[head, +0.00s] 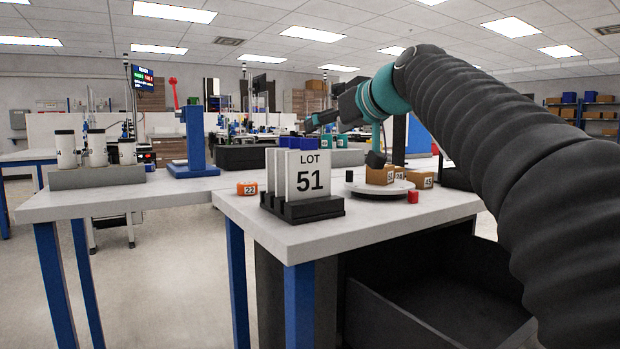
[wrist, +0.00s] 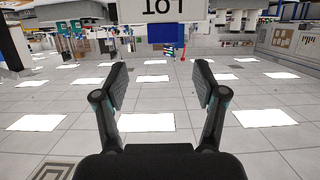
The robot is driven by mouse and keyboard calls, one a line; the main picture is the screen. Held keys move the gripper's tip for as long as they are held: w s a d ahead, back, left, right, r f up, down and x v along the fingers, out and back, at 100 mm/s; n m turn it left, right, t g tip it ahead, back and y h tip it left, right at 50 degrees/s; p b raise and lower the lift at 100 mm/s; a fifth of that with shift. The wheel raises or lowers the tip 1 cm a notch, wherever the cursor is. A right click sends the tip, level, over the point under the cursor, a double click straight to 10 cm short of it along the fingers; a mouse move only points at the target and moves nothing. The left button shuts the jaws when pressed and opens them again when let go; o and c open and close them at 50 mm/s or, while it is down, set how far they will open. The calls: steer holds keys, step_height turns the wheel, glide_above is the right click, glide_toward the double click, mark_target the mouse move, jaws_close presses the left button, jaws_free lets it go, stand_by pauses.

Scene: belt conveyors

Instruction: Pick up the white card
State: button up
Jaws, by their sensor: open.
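The white card (head: 310,177) reads "LOT 51" and stands upright at the front of a black slotted rack (head: 313,208) on the near table. A blue tab (head: 308,143) shows at its top edge. More white cards stand behind it, mostly hidden. In the wrist view the card (wrist: 150,9) shows upside down at the top edge, with the blue tab (wrist: 166,33) below it in the picture. My gripper (wrist: 160,75) is open, with nothing between its fingers. In the head view its end (head: 312,122) appears above the cards, small and hard to make out.
Right of the rack are a round white turntable (head: 361,188) with tan numbered blocks (head: 380,174) and a red cube (head: 413,196). An orange block (head: 247,189) marked 22 lies to the left. White jars (head: 97,148) stand on a grey stand further left.

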mark_target(310, 139)
steer(key=shift+s+f+x, duration=0.1)
steer(key=shift+f+x, duration=0.1)
steer(key=shift+x, duration=1.05)
steer(key=shift+s+f+x, duration=0.1)
steer(key=shift+f+x, duration=0.1)
steer(key=shift+x, duration=1.05)
steer(key=shift+s+f+x, duration=0.1)
steer(key=shift+f+x, duration=0.1)
steer(key=shift+x, duration=1.05)
steer(key=shift+a, duration=0.15)
jaws_close()
steer(key=shift+r, duration=0.1)
